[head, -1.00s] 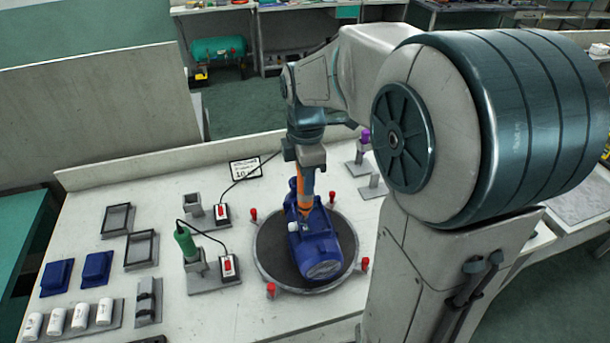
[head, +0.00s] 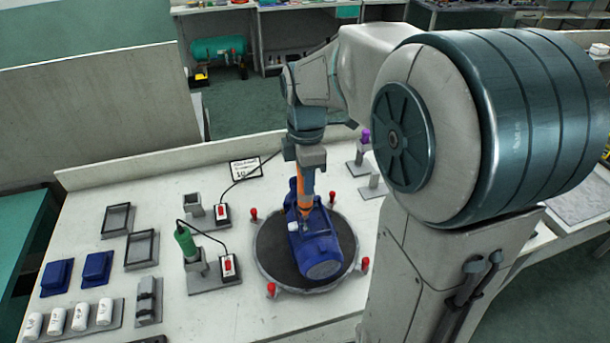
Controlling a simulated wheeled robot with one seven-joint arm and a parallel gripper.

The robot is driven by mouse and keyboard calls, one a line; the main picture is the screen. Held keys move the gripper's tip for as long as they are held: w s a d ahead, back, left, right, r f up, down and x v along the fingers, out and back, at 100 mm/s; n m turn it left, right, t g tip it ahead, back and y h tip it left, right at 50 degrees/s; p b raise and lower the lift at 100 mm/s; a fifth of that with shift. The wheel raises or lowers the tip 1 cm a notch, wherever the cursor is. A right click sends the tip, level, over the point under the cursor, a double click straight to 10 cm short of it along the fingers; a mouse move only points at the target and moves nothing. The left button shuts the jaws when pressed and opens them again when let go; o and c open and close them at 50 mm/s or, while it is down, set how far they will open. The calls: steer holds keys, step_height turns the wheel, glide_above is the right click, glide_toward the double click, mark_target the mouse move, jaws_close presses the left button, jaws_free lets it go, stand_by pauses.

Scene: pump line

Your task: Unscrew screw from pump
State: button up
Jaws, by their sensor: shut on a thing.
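The blue pump (head: 322,247) lies on a dark round plate (head: 270,247) with a grey rim, near the middle of the table. My gripper (head: 305,166) is above the pump's far end and points down. It is shut on an orange screwdriver (head: 307,184), which stands about upright. The screwdriver's lower end reaches the pump's far part; I cannot tell whether its tip touches a screw. The screw itself is hidden or too small to see.
A green tool (head: 185,240) stands in a holder left of the plate, near an empty holder (head: 194,208) and red-switch boxes. Red pegs ring the plate. A purple tool (head: 365,137) stands behind right. Trays, blue parts and white cylinders lie at left.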

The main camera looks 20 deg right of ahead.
steer(key=shift+r, duration=0.15)
steer(key=shift+r+p, duration=2.2)
steer(key=shift+r, duration=0.65)
